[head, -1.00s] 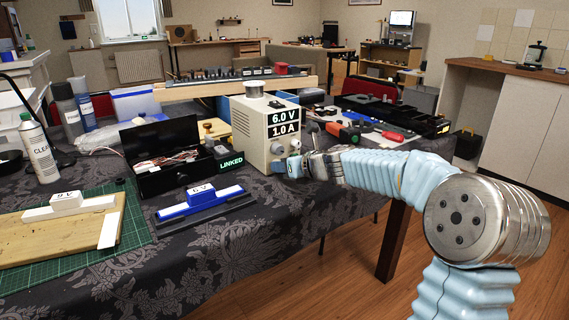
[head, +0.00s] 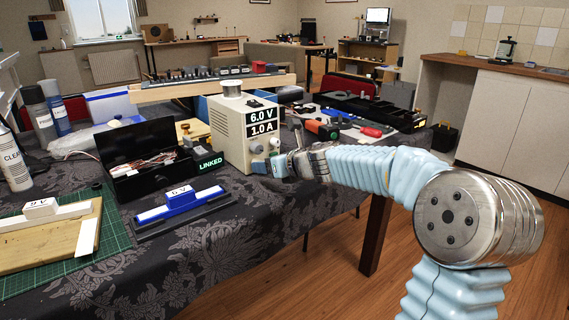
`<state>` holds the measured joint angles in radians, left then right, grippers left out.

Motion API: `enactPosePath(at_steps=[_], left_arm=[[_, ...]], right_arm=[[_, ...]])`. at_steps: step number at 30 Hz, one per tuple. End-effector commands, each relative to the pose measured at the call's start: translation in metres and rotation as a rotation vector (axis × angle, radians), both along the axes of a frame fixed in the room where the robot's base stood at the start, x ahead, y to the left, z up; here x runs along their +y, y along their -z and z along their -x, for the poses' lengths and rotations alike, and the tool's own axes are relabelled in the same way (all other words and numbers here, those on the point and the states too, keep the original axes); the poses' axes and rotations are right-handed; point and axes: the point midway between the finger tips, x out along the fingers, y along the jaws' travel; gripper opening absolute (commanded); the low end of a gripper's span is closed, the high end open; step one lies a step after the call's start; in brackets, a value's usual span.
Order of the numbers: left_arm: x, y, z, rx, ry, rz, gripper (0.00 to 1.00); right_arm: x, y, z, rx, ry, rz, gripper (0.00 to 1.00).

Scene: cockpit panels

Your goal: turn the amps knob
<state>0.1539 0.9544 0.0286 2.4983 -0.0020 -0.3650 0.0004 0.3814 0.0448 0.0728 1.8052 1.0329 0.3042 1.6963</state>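The cream power supply (head: 236,140) stands near the table's front edge. Its front shows "6.0 V" above "1.0 A" on black displays (head: 263,121). Two small grey knobs show below the displays, a left one (head: 257,148) and a right one (head: 274,144). I cannot read which of them is for amps. My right gripper (head: 268,166) is at the lower front of the supply, just below these knobs. Its fingers are small and partly overlap the supply's face, so contact and opening cannot be told. My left gripper is not in view.
A black box with wires (head: 150,165) and a green "LINKED" sign (head: 211,163) stand left of the supply. A blue and white "6 V" block (head: 180,203) lies in front. Tools and a red-handled item (head: 371,132) lie to the right. Open floor lies before the table.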

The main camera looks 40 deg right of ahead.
Motion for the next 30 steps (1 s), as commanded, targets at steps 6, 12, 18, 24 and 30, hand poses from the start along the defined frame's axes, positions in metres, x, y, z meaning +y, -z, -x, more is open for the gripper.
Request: enactPosePath(at_steps=[6,12,18,24,30], left_arm=[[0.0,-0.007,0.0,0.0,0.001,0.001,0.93],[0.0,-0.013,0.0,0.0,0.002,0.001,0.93],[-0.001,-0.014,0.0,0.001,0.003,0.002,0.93],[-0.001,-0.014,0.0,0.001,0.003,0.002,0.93],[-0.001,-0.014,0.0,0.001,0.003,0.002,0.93]], right_arm=[[-0.007,-0.025,0.051,-0.003,0.002,0.003,0.53],[-0.012,-0.039,0.088,-0.001,0.002,0.002,0.53],[-0.014,-0.045,0.104,-0.001,0.001,0.001,0.53],[-0.014,-0.045,0.105,0.0,0.0,0.001,0.53],[-0.014,-0.045,0.105,0.0,0.0,0.001,0.53]])
